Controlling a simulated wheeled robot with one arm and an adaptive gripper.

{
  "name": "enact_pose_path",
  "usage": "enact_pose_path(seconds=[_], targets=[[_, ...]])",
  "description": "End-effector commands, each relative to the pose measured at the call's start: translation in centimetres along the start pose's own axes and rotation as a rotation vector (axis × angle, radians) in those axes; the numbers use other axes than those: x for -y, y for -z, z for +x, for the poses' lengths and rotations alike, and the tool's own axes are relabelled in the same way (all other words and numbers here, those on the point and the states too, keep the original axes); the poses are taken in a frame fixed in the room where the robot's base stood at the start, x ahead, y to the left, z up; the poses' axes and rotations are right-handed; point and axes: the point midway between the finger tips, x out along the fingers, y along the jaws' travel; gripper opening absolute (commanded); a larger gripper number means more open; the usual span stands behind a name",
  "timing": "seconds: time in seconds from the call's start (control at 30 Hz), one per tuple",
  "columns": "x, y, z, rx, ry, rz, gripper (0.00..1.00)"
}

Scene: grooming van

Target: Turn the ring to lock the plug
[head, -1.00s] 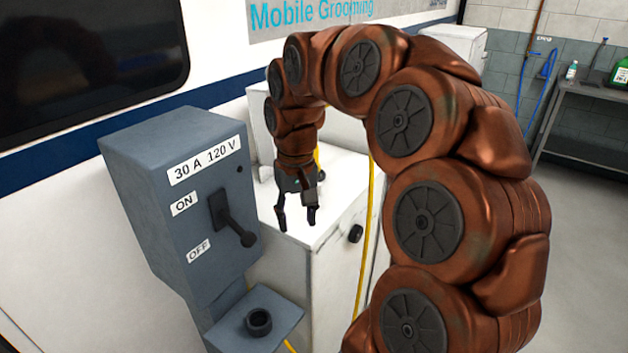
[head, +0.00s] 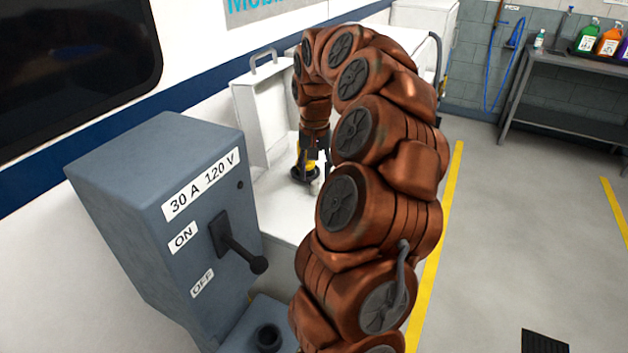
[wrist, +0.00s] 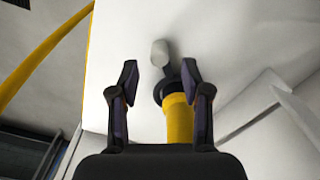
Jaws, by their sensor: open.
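A yellow plug (wrist: 178,117) with a black ring (wrist: 170,89) at its end shows in the wrist view. In the head view the black ring (head: 304,176) is low over the white box top, below my wrist. A grey rounded piece (wrist: 160,52) shows just beyond the ring. Plug and ring are partly hidden by my arm in the head view.
A grey power box (head: 165,215) with an ON/OFF lever (head: 238,245) stands at the left, with a black round socket (head: 268,338) below it. The white box (head: 275,208) has a raised lid (head: 262,115) behind. Open floor lies at the right.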

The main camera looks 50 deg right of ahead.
Motion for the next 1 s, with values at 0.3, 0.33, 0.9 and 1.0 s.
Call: enact_pose_path(seconds=[0.3,0.33,0.9,1.0], targets=[[-0.1,-0.2,3.3,0.006,-0.001,0.0,0.48],[-0.1,-0.2,3.5,0.006,-0.001,-0.001,0.48],[0.0,-0.1,4.2,0.003,0.001,-0.002,0.32],[0.0,-0.1,4.2,0.003,0.001,-0.002,0.21]])
